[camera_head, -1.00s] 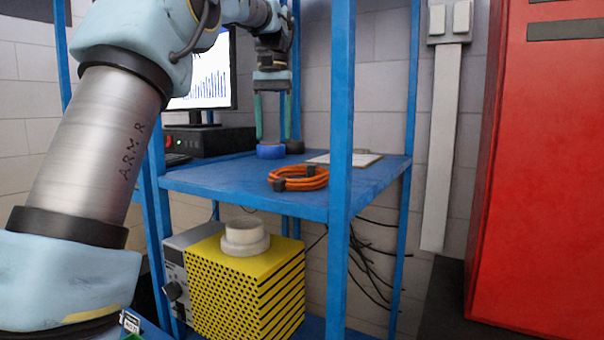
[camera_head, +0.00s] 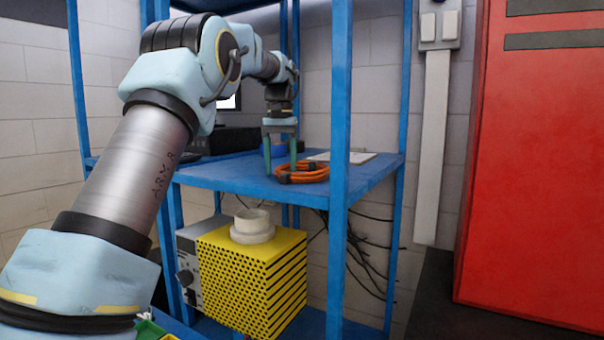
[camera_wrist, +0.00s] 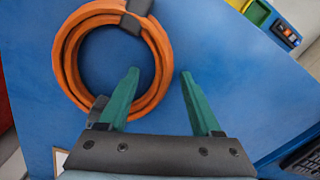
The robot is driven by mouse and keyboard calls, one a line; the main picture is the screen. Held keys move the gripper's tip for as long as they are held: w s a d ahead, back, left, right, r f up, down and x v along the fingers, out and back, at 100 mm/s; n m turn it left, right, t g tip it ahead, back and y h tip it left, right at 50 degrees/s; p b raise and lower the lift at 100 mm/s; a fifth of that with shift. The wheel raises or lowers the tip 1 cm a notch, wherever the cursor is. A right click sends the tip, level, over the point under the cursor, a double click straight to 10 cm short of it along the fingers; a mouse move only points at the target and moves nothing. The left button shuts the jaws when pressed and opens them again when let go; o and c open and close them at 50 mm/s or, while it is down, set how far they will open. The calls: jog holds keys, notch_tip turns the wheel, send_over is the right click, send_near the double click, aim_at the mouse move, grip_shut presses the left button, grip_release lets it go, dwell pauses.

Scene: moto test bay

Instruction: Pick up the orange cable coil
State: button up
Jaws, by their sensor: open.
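The orange cable coil (camera_head: 302,172) lies flat on the blue shelf (camera_head: 235,178), near its front right part. Dark ties wrap it at two places. In the wrist view the coil (camera_wrist: 68,50) fills the upper left. My gripper (camera_head: 280,170) has green fingers and points down over the shelf, at the coil's left side. In the wrist view the gripper (camera_wrist: 158,72) is open. Its left finger overlaps the coil's ring in the picture, and its right finger is over bare blue shelf. I cannot tell how high the fingertips are above the shelf.
A blue rack post (camera_head: 339,120) stands in front of the shelf, right of the coil. A clipboard-like white sheet (camera_head: 345,156) lies behind the coil. A yellow perforated box (camera_head: 255,275) with a white roll (camera_head: 252,226) sits below. A red cabinet (camera_head: 540,170) stands at right.

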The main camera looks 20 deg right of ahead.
jog(key=shift+c, duration=0.3)
grip_shut()
dwell(0.4)
